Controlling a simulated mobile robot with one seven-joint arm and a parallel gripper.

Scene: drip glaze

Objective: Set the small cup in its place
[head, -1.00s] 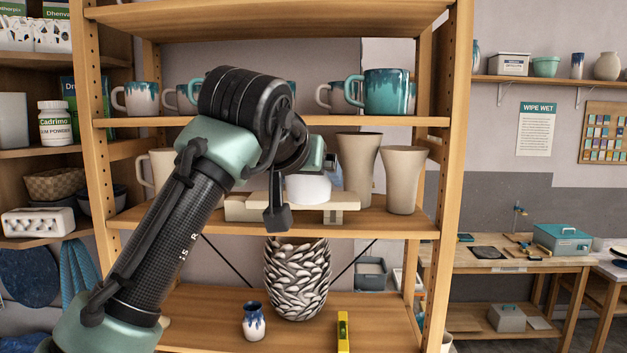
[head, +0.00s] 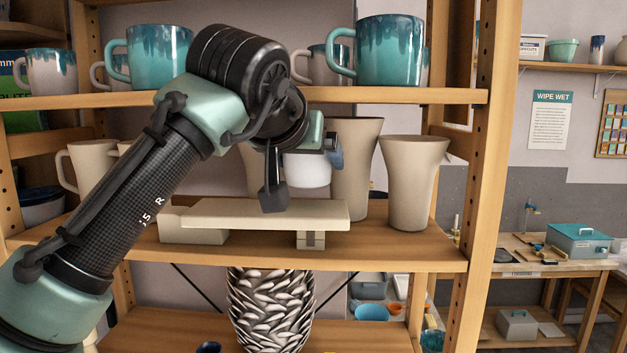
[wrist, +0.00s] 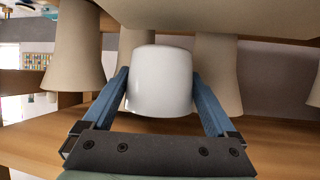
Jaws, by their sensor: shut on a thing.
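My gripper (wrist: 160,76) is shut on a small white cup (wrist: 160,95), with a blue finger on each side of it. In the head view the cup (head: 307,172) shows beyond my wrist, just above the right part of a cream board (head: 240,213) on the middle shelf. I cannot tell whether the cup touches the board. The board rests on a wide block (head: 190,233) at left and a small notched block (head: 311,239) at right. Part of the gripper is hidden behind my arm.
Tall beige vases (head: 411,185) stand right of and behind the cup. A beige mug (head: 88,166) is at left on the same shelf. Teal drip-glazed mugs (head: 390,50) line the shelf above. A scaly black-and-white vase (head: 270,310) stands below. The shelf's right front is clear.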

